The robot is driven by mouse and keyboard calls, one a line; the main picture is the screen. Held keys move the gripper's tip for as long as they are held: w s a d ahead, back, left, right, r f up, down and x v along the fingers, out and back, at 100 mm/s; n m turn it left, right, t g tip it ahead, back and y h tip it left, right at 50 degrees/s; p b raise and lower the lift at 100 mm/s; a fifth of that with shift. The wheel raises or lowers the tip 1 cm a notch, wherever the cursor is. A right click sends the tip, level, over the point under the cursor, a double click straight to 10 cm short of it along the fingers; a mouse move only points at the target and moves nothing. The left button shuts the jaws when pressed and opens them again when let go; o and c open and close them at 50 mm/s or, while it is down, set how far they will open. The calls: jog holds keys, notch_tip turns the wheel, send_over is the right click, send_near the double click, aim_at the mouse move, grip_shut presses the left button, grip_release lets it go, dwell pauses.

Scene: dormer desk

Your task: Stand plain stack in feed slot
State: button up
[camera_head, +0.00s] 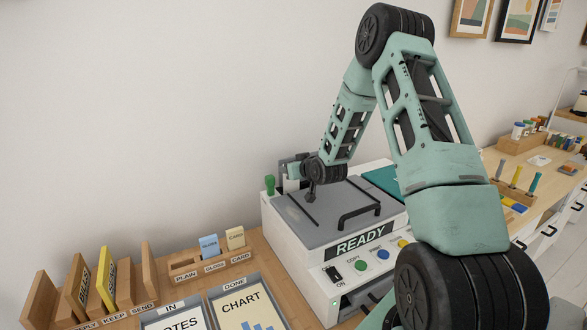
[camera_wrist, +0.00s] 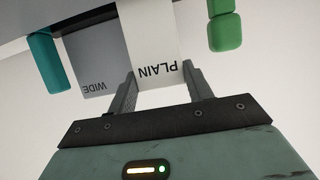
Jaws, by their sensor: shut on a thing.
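The plain stack (camera_wrist: 158,45) is a white pack marked PLAIN, its lettering upside down in the wrist view. My gripper (camera_wrist: 159,69) is shut on its near end, one finger on each side. Beside the stack, to its left, is a grey panel (camera_wrist: 98,62) marked WIDE. In the head view my wrist hangs at the back left of the copier (camera_head: 345,213), by a green knob (camera_head: 269,185). The feed slot is not clear there; my arm and gripper hide part of that area. I cannot tell whether the stack's far end touches anything.
A wooden rack (camera_head: 213,262) holds a blue pack (camera_head: 209,245) and a cream pack (camera_head: 235,238); its PLAIN place is empty. In the wrist view a teal block (camera_wrist: 47,62) and green block (camera_wrist: 224,30) flank the stack.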

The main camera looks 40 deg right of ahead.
jog(key=shift+f+b, duration=1.2)
jog(key=shift+f, duration=0.15)
jog(key=o, duration=1.1)
jog(key=shift+c, duration=0.2)
jog(key=shift+r, duration=0.1)
jog(key=b+v, duration=0.6)
jog(key=v, duration=1.1)
jog(key=shift+s, duration=0.15)
